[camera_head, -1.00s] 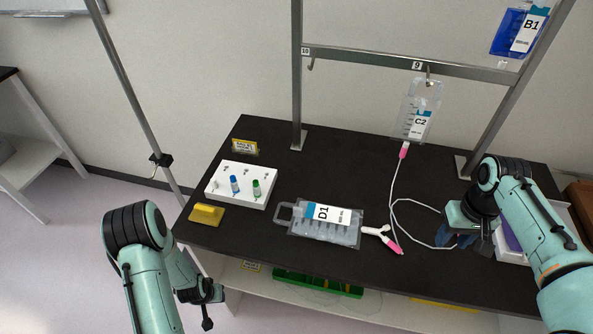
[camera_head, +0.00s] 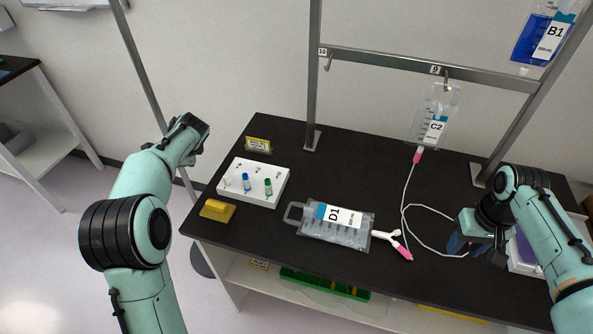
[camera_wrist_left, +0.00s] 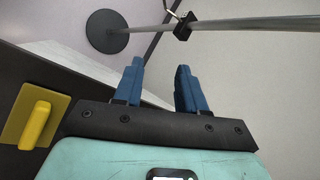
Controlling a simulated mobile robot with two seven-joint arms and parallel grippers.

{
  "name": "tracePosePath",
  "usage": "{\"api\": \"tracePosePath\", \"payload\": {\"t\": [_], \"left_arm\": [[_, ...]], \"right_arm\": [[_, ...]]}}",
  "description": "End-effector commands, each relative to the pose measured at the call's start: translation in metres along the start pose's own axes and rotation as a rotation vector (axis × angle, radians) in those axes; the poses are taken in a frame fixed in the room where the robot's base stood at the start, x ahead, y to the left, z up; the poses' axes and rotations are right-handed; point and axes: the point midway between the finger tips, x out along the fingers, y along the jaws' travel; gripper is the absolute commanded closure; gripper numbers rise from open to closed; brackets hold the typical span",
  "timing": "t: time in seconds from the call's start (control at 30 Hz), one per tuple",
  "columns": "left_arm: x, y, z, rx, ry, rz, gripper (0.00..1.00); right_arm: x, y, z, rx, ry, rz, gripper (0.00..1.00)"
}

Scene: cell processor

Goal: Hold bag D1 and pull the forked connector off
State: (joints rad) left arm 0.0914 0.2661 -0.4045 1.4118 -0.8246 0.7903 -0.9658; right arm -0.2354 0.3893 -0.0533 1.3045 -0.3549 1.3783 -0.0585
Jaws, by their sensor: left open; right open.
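Bag D1 (camera_head: 331,226) lies flat on the black table, its handle loop to the left. The white forked connector (camera_head: 388,236) is at the bag's right end, with a pink tip (camera_head: 403,253) on one branch. My right gripper (camera_head: 462,245) is to the right of the connector, apart from it, with blue fingers pointing down; its gap is hard to see. My left arm is raised left of the table, its gripper turned away in the head view. In the left wrist view the left gripper (camera_wrist_left: 160,88) is open and empty, over the floor beside the table edge.
Bag C2 (camera_head: 434,118) hangs from the rail, a thin tube running down to the table near the connector. A white rack (camera_head: 262,190) with small vials and a yellow block (camera_head: 217,210) stand at the left. Bag B1 (camera_head: 543,38) hangs upper right. A pole (camera_wrist_left: 240,24) stands left of the table.

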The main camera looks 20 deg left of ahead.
Motion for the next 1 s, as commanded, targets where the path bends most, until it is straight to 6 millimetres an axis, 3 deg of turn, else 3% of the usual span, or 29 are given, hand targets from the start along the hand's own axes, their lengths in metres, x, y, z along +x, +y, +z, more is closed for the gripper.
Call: {"api": "tracePosePath", "payload": {"t": [0.03,0.1,0.27,0.4,0.5,0.6,0.77,0.87,1.0], "left_arm": [[-0.021,-0.006,-0.027,0.012,0.040,0.007,0.60],[-0.049,-0.008,-0.059,0.028,0.091,0.030,0.60],[-0.115,0.002,-0.127,0.099,0.211,0.112,0.60],[-0.172,0.030,-0.179,0.210,0.320,0.221,0.60],[-0.206,0.055,-0.207,0.307,0.390,0.305,0.60],[-0.234,0.077,-0.226,0.397,0.446,0.377,0.60],[-0.261,0.100,-0.241,0.493,0.500,0.450,0.60],[-0.266,0.106,-0.244,0.519,0.513,0.468,0.60],[-0.258,0.114,-0.249,0.525,0.514,0.474,0.60]], "right_arm": [[0.000,0.000,0.000,0.000,0.000,0.000,0.57],[0.000,0.000,0.000,0.000,0.000,0.000,0.57],[0.000,0.000,0.000,0.000,0.000,0.000,0.57],[0.000,0.000,0.000,0.000,0.000,0.000,0.57],[0.000,0.000,0.000,0.000,0.000,0.000,0.57],[0.000,0.000,0.000,0.000,0.000,0.000,0.57],[0.000,0.000,0.000,0.000,0.000,0.000,0.57],[0.000,0.000,0.000,0.000,0.000,0.000,0.57],[0.000,0.000,0.000,0.000,0.000,0.000,0.57]]}}
